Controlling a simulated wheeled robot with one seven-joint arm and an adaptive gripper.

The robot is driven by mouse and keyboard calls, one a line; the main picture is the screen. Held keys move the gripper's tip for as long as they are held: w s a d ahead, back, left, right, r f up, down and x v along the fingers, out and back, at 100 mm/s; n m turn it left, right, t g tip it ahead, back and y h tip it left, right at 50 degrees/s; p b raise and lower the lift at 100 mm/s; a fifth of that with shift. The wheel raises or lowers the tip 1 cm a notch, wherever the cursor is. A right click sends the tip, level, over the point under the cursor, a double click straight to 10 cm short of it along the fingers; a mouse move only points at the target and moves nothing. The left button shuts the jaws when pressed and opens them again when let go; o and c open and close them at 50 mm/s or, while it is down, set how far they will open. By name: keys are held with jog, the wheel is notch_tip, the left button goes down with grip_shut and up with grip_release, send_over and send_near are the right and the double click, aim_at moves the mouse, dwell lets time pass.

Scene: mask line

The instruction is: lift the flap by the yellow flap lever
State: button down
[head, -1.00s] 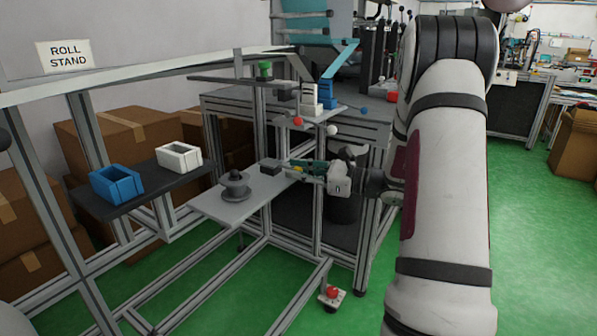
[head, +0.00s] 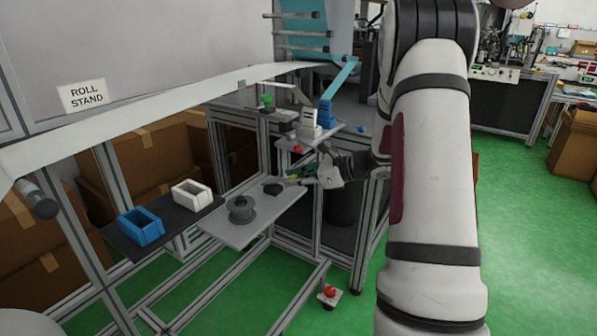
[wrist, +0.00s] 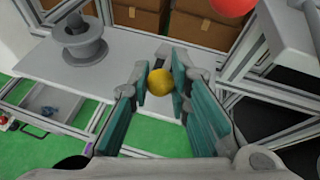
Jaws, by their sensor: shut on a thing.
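The yellow ball knob of the flap lever (wrist: 160,84) sits between the teal finger pads of my gripper (wrist: 161,76) in the wrist view. The pads are closed in on both sides of it. In the head view my gripper (head: 296,180) is beside the right end of the grey shelf, just below the small upper platform, with its fingers pointing left. The knob is too small there to make out clearly. The lever's stem is hidden behind the knob and fingers, and I cannot tell which panel is the flap.
A grey spool (head: 241,211) stands on the grey shelf (head: 232,232). A red ball knob (head: 297,150) is above my gripper. White (head: 192,194) and blue (head: 141,227) open boxes sit on the dark shelf at left. Aluminium posts stand close around my gripper. Open green floor lies at right.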

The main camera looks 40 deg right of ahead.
jog(key=shift+w+r+g+h+p, duration=0.3)
jog(key=shift+r+g+p, duration=0.4)
jog(key=shift+p, duration=0.4)
jog(key=shift+w+a+r+p, duration=0.15)
jog(key=shift+w+r+p, duration=0.3)
jog(key=shift+r, duration=0.1)
jog(key=c, duration=1.5)
grip_release()
jog(key=shift+o, duration=0.2)
jog(key=shift+s, duration=0.1)
jog(key=v, duration=1.1)
jog(key=shift+s, duration=0.4)
